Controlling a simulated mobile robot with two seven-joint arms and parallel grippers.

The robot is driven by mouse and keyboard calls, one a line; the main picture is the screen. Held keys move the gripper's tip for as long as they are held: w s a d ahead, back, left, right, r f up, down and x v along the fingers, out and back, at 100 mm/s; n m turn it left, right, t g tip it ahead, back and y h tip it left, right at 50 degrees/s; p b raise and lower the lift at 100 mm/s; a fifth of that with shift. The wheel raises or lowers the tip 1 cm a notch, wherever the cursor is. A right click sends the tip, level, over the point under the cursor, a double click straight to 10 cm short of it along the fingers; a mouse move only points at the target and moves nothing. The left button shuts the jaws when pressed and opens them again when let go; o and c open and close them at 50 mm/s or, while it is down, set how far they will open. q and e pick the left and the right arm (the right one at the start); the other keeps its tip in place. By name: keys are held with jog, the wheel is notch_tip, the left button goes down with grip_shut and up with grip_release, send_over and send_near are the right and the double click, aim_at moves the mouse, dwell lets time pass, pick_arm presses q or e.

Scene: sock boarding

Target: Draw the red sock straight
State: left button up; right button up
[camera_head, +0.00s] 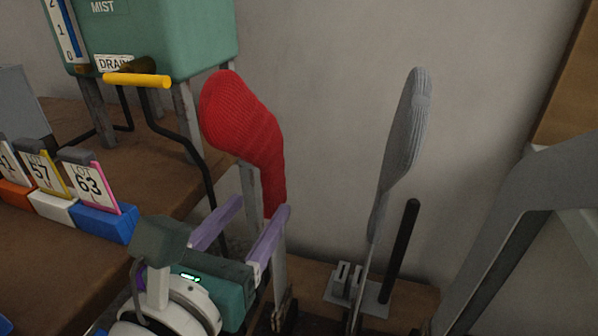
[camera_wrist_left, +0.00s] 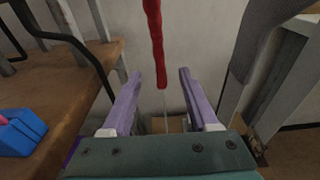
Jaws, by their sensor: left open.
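The red sock (camera_head: 245,120) is a ribbed sock standing upright on a form, its rounded toe at the top, bent to the left. Its lower part narrows toward a pale post below. In the left wrist view the red sock (camera_wrist_left: 155,45) shows edge-on as a narrow strip. My left gripper (camera_head: 260,206) is open, with its two purple fingers pointing up at the lower part of the sock. In the left wrist view the sock's lower end lies between the fingertips of the gripper (camera_wrist_left: 160,74); I see no clear contact. My right gripper is not in view.
A grey ribbed sock (camera_head: 410,120) stands on a board to the right, beside a black rod (camera_head: 401,250). A green mist tank (camera_head: 160,35) with a yellow handle (camera_head: 137,81) stands on the brown bench (camera_head: 170,185) at left. Numbered lot cards (camera_head: 88,182) stand in coloured blocks.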

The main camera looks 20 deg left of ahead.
aim_at(265, 199)
pick_arm(q)
jog(key=shift+w+f+b, duration=0.2)
jog(key=shift+w+b, duration=0.05)
jog(key=shift+w, duration=1.2)
jog(key=shift+w+f+b, duration=0.15)
jog(key=shift+w+b, duration=0.1)
jog(key=shift+w, duration=1.2)
jog(key=shift+c, duration=0.2)
grip_shut()
jog(key=shift+f, duration=0.1)
jog(key=c, duration=0.5)
grip_release()
jog(key=o, duration=0.5)
